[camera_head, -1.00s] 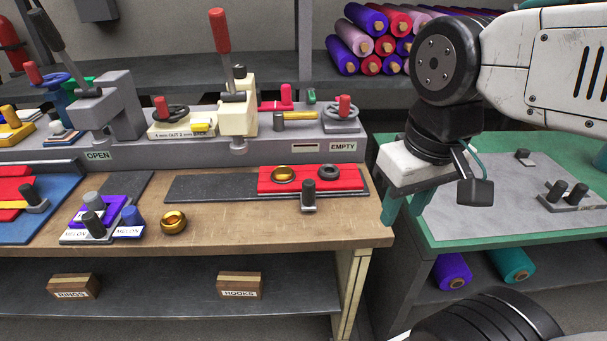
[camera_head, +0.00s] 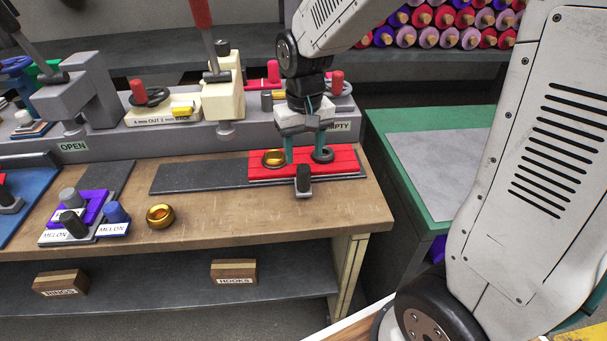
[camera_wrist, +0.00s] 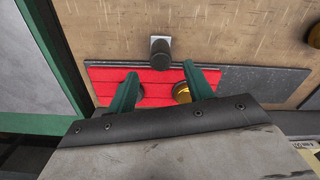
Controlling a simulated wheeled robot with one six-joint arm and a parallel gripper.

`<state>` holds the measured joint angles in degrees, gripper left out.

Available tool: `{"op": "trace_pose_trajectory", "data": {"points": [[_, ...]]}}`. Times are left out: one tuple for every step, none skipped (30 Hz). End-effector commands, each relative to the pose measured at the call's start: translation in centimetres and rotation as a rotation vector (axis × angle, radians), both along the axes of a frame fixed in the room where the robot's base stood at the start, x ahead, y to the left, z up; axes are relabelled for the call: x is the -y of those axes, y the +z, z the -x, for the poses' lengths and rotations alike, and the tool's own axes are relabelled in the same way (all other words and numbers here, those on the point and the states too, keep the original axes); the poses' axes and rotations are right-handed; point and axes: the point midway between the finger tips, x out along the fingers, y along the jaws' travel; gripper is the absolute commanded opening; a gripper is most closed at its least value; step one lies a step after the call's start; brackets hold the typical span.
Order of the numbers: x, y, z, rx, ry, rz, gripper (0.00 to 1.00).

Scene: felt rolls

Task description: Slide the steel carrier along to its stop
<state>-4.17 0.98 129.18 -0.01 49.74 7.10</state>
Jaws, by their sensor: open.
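A dark grey steel strip (camera_head: 200,178) lies on the wooden bench, with a red felt-covered plate (camera_head: 345,166) over its right end. A short steel tab with an upright black knob (camera_head: 303,178) sticks out from the plate's front edge; I take this plate and tab as the carrier. The knob also shows in the wrist view (camera_wrist: 160,50). A brass ring (camera_head: 273,158) and a dark ring (camera_head: 323,154) sit on the felt. My gripper (camera_head: 304,156) is open and empty over the felt, behind the knob. Its green fingers (camera_wrist: 160,88) are spread and the knob stands beyond their tips. Contact cannot be told.
A grey rail (camera_head: 180,140) with a cream clamp (camera_head: 222,95) and red-handled lever runs behind the strip. A green-edged table (camera_head: 430,150) is at right.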

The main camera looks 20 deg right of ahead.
Motion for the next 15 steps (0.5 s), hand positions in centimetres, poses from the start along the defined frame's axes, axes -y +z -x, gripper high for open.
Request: {"op": "trace_pose_trajectory", "data": {"points": [[-0.1, -0.5, -0.2, -0.004, 0.0, 0.0, 0.52], [-0.1, -0.7, -0.2, -0.005, -0.001, 0.001, 0.52], [-0.1, -1.2, -0.3, -0.004, -0.001, 0.0, 0.52], [-0.1, -1.5, -0.3, -0.004, -0.001, 0.0, 0.52], [-0.1, -1.9, -0.2, -0.005, -0.001, 0.001, 0.52], [-0.1, -2.6, -0.2, -0.005, -0.001, 0.001, 0.52], [-0.1, -3.1, -0.2, -0.007, -0.001, 0.001, 0.52], [-0.1, -3.6, -0.2, -0.007, -0.001, 0.001, 0.52], [-0.1, -4.3, -0.2, -0.007, -0.001, 0.001, 0.52], [-0.1, -4.8, -0.2, -0.007, -0.001, 0.001, 0.52], [-0.1, -5.2, -0.2, -0.006, -0.001, 0.001, 0.52], [0.0, -5.8, -0.2, -0.006, -0.001, 0.001, 0.52], [-0.1, -6.2, -0.2, -0.005, -0.001, 0.0, 0.52], [0.0, -6.6, -0.2, -0.006, -0.001, 0.001, 0.52], [0.0, -7.0, -0.2, -0.005, -0.001, 0.0, 0.52]]}}
